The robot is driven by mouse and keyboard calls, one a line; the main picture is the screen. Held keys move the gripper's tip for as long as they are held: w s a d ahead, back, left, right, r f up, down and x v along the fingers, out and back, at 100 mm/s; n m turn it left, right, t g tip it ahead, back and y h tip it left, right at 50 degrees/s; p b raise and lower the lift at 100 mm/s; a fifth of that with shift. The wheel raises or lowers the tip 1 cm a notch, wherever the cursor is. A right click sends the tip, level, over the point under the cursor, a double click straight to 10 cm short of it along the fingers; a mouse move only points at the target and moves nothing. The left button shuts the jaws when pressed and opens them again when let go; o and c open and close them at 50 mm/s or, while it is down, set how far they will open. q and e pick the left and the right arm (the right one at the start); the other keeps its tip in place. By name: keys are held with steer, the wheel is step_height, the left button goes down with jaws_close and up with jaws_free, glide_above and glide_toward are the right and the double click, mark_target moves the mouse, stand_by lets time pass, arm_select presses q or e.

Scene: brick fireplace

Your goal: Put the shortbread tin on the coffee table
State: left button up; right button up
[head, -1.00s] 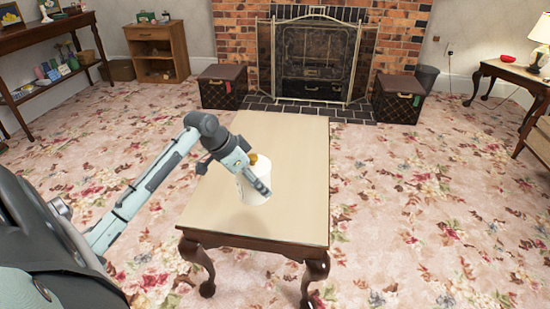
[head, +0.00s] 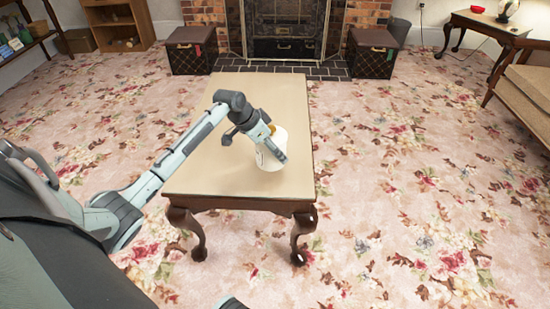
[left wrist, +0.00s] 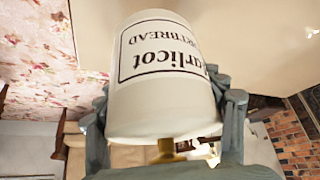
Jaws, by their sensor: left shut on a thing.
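The shortbread tin (head: 268,162) is a white cylinder with a black printed label and a gold-coloured knob. In the head view it is over the near right part of the coffee table (head: 215,165), which has a pale top and dark curved legs. My left gripper (head: 277,151) is shut on the tin. In the left wrist view the tin (left wrist: 160,85) appears upside down between the fingers of my left gripper (left wrist: 166,108). Its base is at or close above the tabletop; I cannot tell if it touches. My right gripper is not in view.
The tabletop around the tin is bare. Dark boxes (head: 191,50) and (head: 373,53) flank the brick fireplace (head: 290,38) at the back. A side table (head: 490,27) with a red bowl (head: 477,10) stands at the far right. The floral carpet (head: 410,180) is open.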

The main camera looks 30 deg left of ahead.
arm_select(q)
steer(key=shift+w+d+f, duration=0.1)
steer(key=shift+w+f, duration=0.25)
steer(key=shift+f, duration=0.05)
step_height(320, 180, down, 3)
steer(key=shift+f, duration=0.35)
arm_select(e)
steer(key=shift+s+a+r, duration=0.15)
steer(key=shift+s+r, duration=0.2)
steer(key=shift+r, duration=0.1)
arm_select(q)
steer(key=o, duration=1.2)
steer(key=shift+f, duration=0.1)
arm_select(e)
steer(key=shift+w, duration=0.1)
